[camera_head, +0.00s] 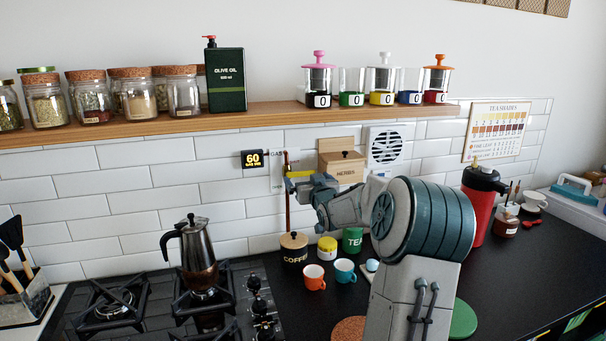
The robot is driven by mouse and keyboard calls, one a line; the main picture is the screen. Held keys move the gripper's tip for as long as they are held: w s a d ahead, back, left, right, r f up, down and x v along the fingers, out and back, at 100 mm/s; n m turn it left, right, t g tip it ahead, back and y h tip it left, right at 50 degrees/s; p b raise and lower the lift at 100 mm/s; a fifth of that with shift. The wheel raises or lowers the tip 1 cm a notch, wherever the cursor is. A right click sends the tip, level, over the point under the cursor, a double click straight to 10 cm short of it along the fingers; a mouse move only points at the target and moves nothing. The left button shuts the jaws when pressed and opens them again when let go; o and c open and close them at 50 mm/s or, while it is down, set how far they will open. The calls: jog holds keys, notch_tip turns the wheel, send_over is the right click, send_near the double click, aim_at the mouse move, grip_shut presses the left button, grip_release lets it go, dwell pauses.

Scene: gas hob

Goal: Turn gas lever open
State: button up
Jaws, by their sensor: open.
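A yellow gas lever (300,174) sits on a thin brown vertical pipe (287,215) against the white tiled wall, right of the hob. It looks roughly level, pointing right from the pipe. My arm reaches in from the right, and my gripper (291,184) is at the pipe, just below and beside the lever. The gripper is open. It is small here and partly blends with the lever, so I cannot tell whether the fingers touch it or stand around it.
A black "60" display (252,159) is on the wall left of the pipe. The gas hob (140,310) carries a moka pot (196,250). A coffee jar (294,247), an orange cup (314,277) and a teal cup (345,270) stand below my arm. A wooden shelf (270,109) runs above.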

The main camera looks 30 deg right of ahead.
aim_at(301, 172)
jog(key=shift+p+x, duration=0.35)
jog(key=shift+x, duration=2.15)
jog(key=c, duration=1.2)
jog(key=shift+w+a, duration=0.1)
